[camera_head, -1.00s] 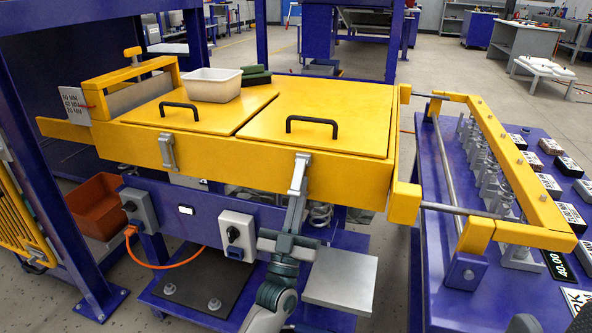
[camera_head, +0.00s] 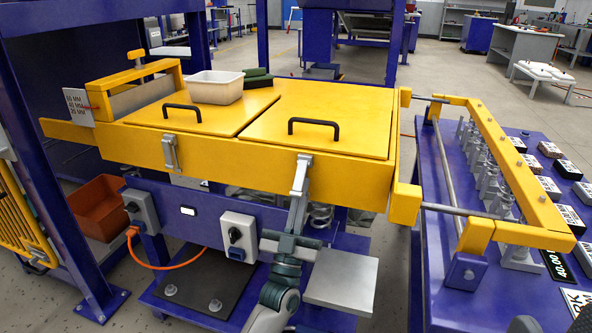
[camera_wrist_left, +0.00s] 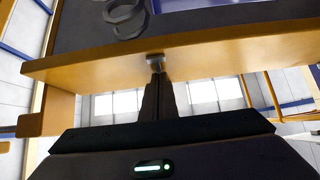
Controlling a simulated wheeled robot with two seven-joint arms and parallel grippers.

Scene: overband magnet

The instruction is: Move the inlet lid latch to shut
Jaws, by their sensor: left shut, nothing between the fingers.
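The yellow housing has two flat lids, a left lid (camera_head: 190,112) and a right lid (camera_head: 318,118), each with a black handle. Both lie flat. A grey latch (camera_head: 169,153) is on the front wall below the left lid. A second grey latch (camera_head: 301,174) is below the right lid. My left gripper (camera_head: 297,202) reaches up from below to this second latch. In the left wrist view, its closed fingers (camera_wrist_left: 157,77) end right under a small metal latch part (camera_wrist_left: 155,58) at the yellow wall. I cannot tell whether they touch. My right gripper is not in view.
A white tub (camera_head: 214,87) stands on the left lid. A control box with a black knob (camera_head: 238,236) and a grey plate (camera_head: 342,278) are below the housing. A yellow frame (camera_head: 520,185) over a blue table stands at right.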

